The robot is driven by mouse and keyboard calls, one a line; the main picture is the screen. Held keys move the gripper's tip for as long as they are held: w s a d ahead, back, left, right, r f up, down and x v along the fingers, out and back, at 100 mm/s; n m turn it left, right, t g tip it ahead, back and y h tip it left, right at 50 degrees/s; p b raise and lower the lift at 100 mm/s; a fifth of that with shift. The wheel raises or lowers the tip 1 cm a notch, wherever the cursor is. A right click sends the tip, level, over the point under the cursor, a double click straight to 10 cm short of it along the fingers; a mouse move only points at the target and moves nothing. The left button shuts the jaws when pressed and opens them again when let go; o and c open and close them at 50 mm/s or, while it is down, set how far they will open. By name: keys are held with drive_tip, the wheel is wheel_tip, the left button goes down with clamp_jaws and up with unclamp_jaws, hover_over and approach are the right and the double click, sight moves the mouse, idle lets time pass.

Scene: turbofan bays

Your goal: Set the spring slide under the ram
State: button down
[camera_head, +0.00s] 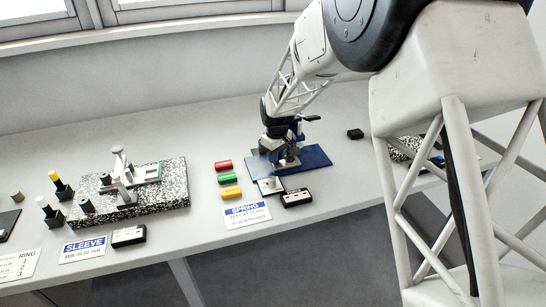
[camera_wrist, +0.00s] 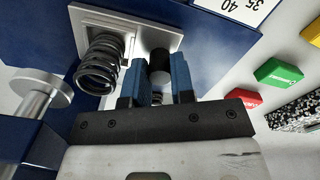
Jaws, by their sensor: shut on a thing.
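The spring slide (camera_wrist: 137,22) is a pale metal plate in the wrist view, with a dark coil spring (camera_wrist: 98,66) standing on its left part and a black knob (camera_wrist: 159,62) on its right. My gripper (camera_wrist: 156,76) is shut on the knob with its two blue fingers. The ram (camera_wrist: 38,92), a silver cylinder with a round face, is to the left of the spring and apart from it in the picture.
Red (camera_head: 223,166), green (camera_head: 228,178) and yellow (camera_head: 231,192) blocks lie left of the tester. A SPRING card (camera_head: 247,212) and a small black box (camera_head: 296,198) lie in front. A speckled slab (camera_head: 172,196) with a metal fixture stands farther left.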

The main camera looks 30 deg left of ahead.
drive_tip(key=c, duration=1.2)
unclamp_jaws()
drive_tip(key=shift+c, duration=0.2)
drive_tip(key=shift+r, duration=3.9)
drive_tip(key=shift+c, duration=0.5)
